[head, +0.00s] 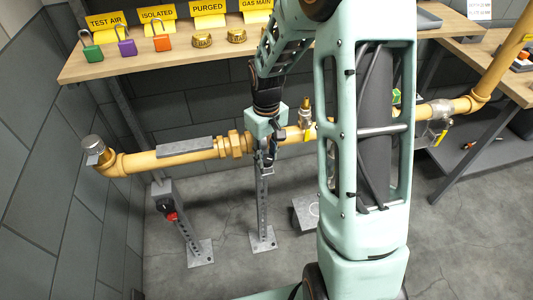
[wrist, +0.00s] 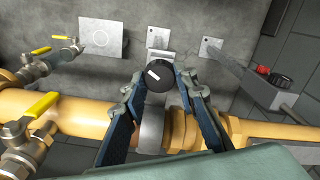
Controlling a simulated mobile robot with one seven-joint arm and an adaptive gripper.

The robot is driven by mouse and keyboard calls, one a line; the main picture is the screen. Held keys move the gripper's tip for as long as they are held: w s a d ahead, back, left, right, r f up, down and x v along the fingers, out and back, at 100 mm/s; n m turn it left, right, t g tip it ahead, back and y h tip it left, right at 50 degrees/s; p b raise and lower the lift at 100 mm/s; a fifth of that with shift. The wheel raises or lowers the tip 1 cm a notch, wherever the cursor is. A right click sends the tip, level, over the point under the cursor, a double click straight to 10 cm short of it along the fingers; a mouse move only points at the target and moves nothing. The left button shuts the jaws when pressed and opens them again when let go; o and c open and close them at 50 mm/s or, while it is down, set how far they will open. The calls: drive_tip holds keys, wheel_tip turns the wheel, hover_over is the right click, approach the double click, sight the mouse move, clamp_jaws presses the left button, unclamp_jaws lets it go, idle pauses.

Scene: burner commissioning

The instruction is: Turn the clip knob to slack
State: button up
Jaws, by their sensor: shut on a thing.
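The clip knob (wrist: 160,83) is a round black knob with a white pointer mark, in the upper middle of the wrist view. Its mark points toward the upper left. My gripper (wrist: 160,75) is shut on the knob, with one fingertip on each side. A grey clip band (wrist: 152,130) shows below the knob, against the yellow pipe (wrist: 85,115). In the head view my gripper (head: 268,155) is at the pipe (head: 190,157), over the middle support post (head: 262,200). The knob cannot be made out there.
A second support (head: 185,225) stands at left with a black and red knob (head: 167,207). Valves with yellow levers (wrist: 42,105) sit left in the wrist view. A wooden shelf (head: 130,68) with coloured padlocks runs behind. My arm hides part of the pipe.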

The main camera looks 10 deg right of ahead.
drive_tip(key=n+p, duration=0.2)
drive_tip(key=n, duration=0.4)
drive_tip(key=shift+r+n, duration=0.15)
drive_tip(key=shift+n, duration=0.15)
drive_tip(key=n+p, duration=0.3)
drive_tip(key=n, duration=0.3)
drive_tip(key=n+p, duration=0.4)
drive_tip(key=n, duration=0.2)
drive_tip(key=shift+n+p, duration=0.3)
drive_tip(key=shift+p, duration=0.1)
drive_tip(key=shift+s+n+p, duration=0.1)
drive_tip(key=shift+n+p, duration=1.6)
drive_tip(key=shift+n, duration=0.9)
drive_tip(key=o, duration=0.9)
